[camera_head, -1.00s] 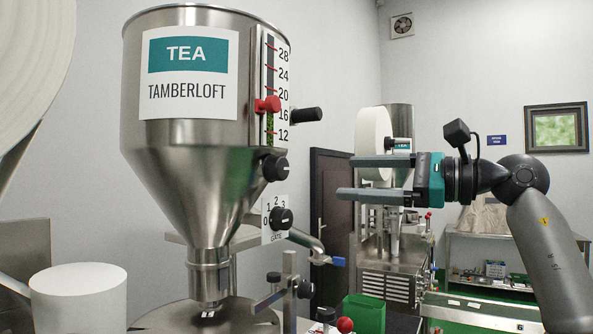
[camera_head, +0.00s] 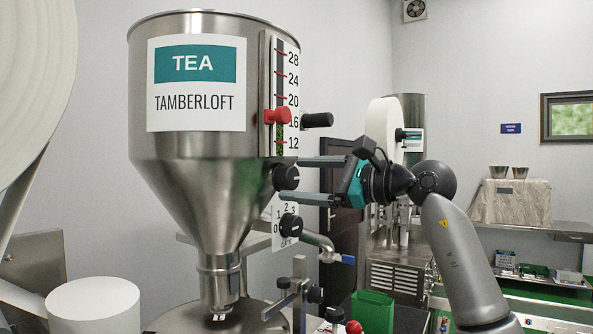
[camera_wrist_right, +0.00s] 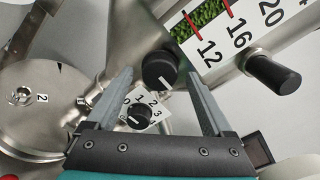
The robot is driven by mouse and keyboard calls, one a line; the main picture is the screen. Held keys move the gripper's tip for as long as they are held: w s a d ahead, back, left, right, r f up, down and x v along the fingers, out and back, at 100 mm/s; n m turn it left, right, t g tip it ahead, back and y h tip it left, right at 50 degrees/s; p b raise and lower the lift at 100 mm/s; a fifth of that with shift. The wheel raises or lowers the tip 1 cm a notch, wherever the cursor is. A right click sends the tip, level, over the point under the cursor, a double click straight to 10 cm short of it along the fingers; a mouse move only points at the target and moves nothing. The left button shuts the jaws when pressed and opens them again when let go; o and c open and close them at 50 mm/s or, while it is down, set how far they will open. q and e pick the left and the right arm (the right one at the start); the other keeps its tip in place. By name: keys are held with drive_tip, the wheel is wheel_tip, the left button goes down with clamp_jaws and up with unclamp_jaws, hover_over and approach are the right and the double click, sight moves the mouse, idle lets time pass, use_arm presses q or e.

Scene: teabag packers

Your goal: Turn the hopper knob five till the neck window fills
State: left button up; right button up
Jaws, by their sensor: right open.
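The steel hopper (camera_head: 200,165) with the TEA label fills the left centre of the head view. A black knob (camera_head: 286,177) sits on its cone below the level scale; it shows in the wrist view (camera_wrist_right: 160,70) too. My right gripper (camera_head: 303,180) is open and level with this knob. In the wrist view its fingertips (camera_wrist_right: 160,80) lie either side of the knob, with a gap on both sides. The hopper neck (camera_head: 218,275) shows, but I cannot make out a window. My left gripper is not in view.
A red pointer (camera_head: 278,117) and black handle (camera_head: 317,120) stick out above the gripper. A pipe with a blue lever (camera_head: 348,259) is below it. A green bin (camera_head: 373,310) and red ball knob (camera_head: 353,327) stand at the lower right.

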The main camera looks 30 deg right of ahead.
drive_tip(key=shift+w+a, duration=0.35)
drive_tip(key=shift+w, duration=0.25)
drive_tip(key=shift+c, duration=0.3)
clamp_jaws()
drive_tip(key=shift+m, duration=0.3)
